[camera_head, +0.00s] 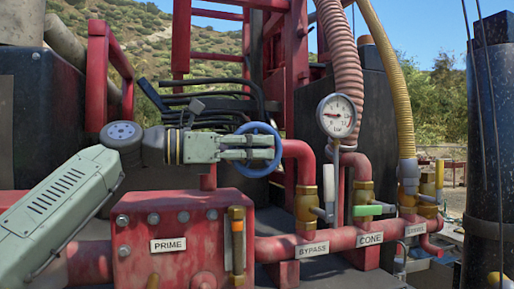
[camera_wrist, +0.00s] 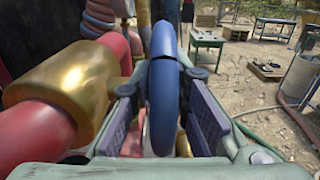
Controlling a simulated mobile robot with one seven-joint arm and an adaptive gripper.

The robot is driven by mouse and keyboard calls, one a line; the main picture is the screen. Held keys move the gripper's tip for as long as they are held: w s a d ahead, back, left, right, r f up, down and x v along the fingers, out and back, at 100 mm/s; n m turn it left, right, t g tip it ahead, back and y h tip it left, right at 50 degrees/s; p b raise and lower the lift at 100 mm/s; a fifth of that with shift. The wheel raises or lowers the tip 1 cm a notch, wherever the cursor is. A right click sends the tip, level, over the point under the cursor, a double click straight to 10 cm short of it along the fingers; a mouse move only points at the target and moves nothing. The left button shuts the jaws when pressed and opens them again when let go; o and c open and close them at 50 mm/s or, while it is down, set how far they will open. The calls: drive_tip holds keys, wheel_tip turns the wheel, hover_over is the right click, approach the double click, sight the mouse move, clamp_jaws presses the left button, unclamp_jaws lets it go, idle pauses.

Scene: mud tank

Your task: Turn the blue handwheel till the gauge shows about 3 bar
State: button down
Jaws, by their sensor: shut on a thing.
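The blue handwheel (camera_head: 256,126) stands on the red pipework, above and right of the box labelled PRIME. My gripper (camera_head: 273,148) reaches it from the left and is shut on its rim. In the wrist view the blue rim (camera_wrist: 163,75) stands upright between the two dark pads of my gripper (camera_wrist: 163,115). My fingers hide part of the wheel in the head view. The round white gauge (camera_head: 337,116) is right of the wheel. Its needle points roughly left, but the figures are too small to read.
Right of the wheel are brass valves (camera_head: 306,204) and a green lever (camera_head: 367,210) above the BYPASS and CONE labels. A red pipe (camera_head: 299,158) bends close beside the wheel. A brass fitting (camera_wrist: 62,88) is close on the left in the wrist view.

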drive_tip(key=shift+d+r+g+y, duration=0.15)
drive_tip(key=shift+g+y, duration=0.25)
drive_tip(key=shift+y, duration=1.5)
drive_tip(key=c, duration=1.8)
unclamp_jaws()
drive_tip(key=shift+f, duration=0.2)
drive_tip(key=v, duration=1.2)
drive_tip(key=shift+w, duration=0.2)
drive_tip(key=shift+s, duration=0.1)
